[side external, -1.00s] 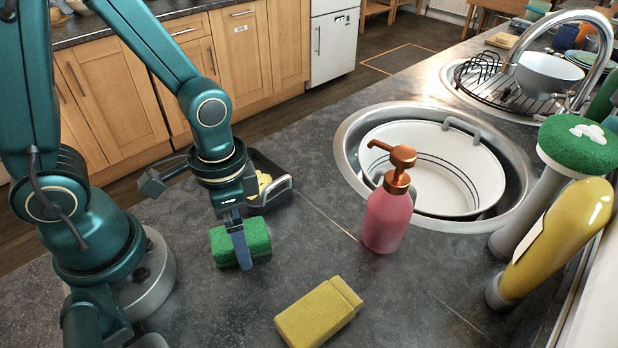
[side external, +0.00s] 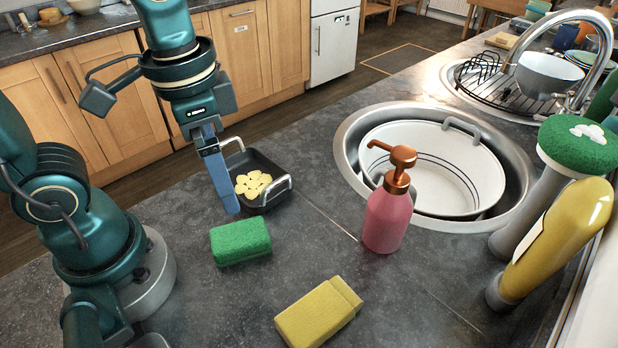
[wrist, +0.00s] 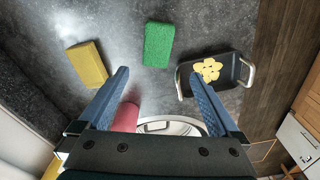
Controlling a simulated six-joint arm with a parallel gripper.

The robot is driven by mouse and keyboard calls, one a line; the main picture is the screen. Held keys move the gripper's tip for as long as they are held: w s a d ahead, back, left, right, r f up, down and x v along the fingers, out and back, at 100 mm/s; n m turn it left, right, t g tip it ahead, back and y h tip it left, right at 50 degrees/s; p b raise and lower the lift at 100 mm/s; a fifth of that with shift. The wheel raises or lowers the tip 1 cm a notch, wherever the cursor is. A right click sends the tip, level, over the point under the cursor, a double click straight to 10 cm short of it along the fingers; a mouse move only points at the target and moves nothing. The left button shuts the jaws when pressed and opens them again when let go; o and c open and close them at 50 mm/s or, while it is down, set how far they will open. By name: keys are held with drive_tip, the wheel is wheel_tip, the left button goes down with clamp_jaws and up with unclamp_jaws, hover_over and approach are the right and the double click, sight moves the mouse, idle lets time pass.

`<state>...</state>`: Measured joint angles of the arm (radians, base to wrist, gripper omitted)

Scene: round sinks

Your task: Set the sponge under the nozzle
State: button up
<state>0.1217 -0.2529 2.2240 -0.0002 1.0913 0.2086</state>
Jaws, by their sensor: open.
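A green sponge (side external: 240,243) lies flat on the dark counter, and it also shows near the top middle of the wrist view (wrist: 158,45). A yellow sponge (side external: 318,312) lies nearer the front, at the left in the wrist view (wrist: 87,63). A pink soap bottle (side external: 385,218) stands upright beside the sink. Its copper nozzle (side external: 380,147) points left, over bare counter. My gripper (side external: 228,208) is open and empty, raised above the counter on the pan side of the green sponge. In the wrist view my fingers (wrist: 160,75) are spread apart with nothing between them.
A black pan (side external: 265,203) with yellow pieces (side external: 252,186) stands behind the green sponge, close to my gripper. A round sink (side external: 345,140) holds a white tub (side external: 400,135). Counter between sponges and soap bottle is clear.

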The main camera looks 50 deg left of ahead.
drive_tip(key=shift+s+a+r+n+t, duration=0.2)
drive_tip(key=shift+a+r+n+t, duration=0.45)
drive_tip(key=shift+n+t, duration=0.35)
drive_tip(key=n+t, duration=0.1)
drive_tip(key=r+t, duration=0.1)
drive_tip(key=shift+s+a+n+t, duration=0.1)
drive_tip(key=shift+a+n+t, duration=0.2)
drive_tip(key=shift+a+n, duration=0.1)
drive_tip(key=m+g, duration=0.4)
drive_tip(key=g, duration=0.2)
hover_over(239, 234)
drive_tip(key=w, duration=0.1)
drive_tip(key=shift+y, duration=0.3)
wheel_tip(239, 234, down, 10)
drive_tip(key=shift+r, duration=0.25)
drive_tip(key=shift+s+f+g, duration=0.25)
drive_tip(key=shift+f+g, duration=0.15)
drive_tip(key=shift+f, duration=0.1)
drive_tip(key=shift+s+f, duration=0.15)
drive_tip(key=shift+f, duration=1.05)
drive_tip(key=shift+s+f, duration=0.1)
drive_tip(key=shift+f, duration=1.05)
drive_tip(key=shift+f, duration=0.15)
